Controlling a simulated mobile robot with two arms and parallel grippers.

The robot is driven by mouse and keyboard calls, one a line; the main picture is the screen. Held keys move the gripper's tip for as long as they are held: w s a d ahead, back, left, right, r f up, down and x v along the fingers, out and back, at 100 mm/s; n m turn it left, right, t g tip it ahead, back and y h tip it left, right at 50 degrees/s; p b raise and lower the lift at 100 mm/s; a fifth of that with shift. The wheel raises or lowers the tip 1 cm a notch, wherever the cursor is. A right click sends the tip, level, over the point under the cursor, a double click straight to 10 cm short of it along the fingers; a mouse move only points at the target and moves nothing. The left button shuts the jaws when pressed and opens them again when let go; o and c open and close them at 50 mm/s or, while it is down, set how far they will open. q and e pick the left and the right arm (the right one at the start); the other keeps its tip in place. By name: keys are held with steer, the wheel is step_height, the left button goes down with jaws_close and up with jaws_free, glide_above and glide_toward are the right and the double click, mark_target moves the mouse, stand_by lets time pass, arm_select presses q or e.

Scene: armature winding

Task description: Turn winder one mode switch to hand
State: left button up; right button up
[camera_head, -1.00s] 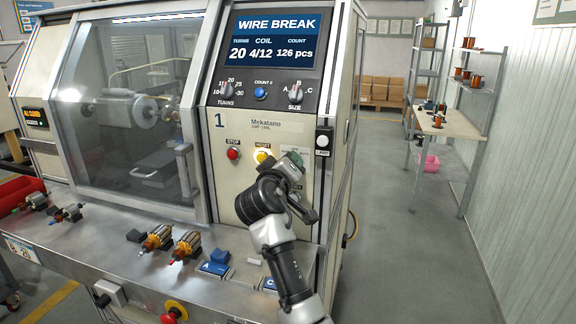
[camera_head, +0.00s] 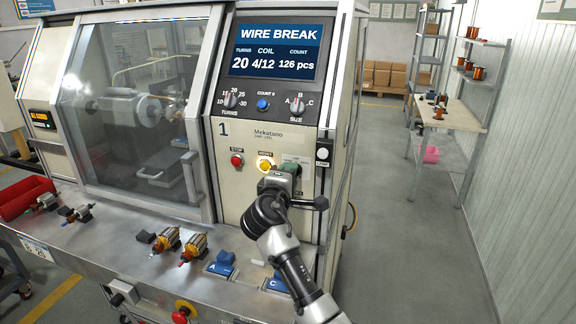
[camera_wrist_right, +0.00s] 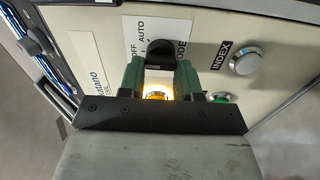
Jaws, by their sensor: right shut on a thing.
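Winder one (camera_head: 262,140) carries a large "1" on its cream front panel. Its mode switch, a black knob (camera_wrist_right: 161,51), shows in the right wrist view between the green fingers of my right gripper (camera_wrist_right: 160,70). The labels "OFF", "AUTO" and "MODE" are readable around it; the rest of the dial is covered by the gripper, and I cannot tell which mark the knob points at. In the head view my right gripper (camera_head: 286,169) is against the lower right of the panel and hides the switch. It is shut on the knob. My left gripper is not in view.
A lit yellow button (camera_head: 265,166) and a red stop button (camera_head: 237,160) sit left of the switch. The "INDEX" button (camera_wrist_right: 245,62) and a green button (camera_wrist_right: 222,98) are also close. The display (camera_head: 276,48) reads "WIRE BREAK". The metal ledge (camera_head: 120,245) holds armatures.

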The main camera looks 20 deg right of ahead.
steer(key=shift+d+r+n+p, duration=0.1)
steer(key=shift+n+p, duration=1.95)
steer(key=shift+n, duration=0.25)
steer(key=shift+d+n+p, duration=0.1)
steer(key=shift+n+p, duration=1.95)
steer(key=shift+n, duration=0.25)
steer(key=o, duration=0.7)
steer(key=shift+o, duration=1.1)
steer(key=shift+d+f, duration=0.15)
steer(key=shift+f, duration=0.05)
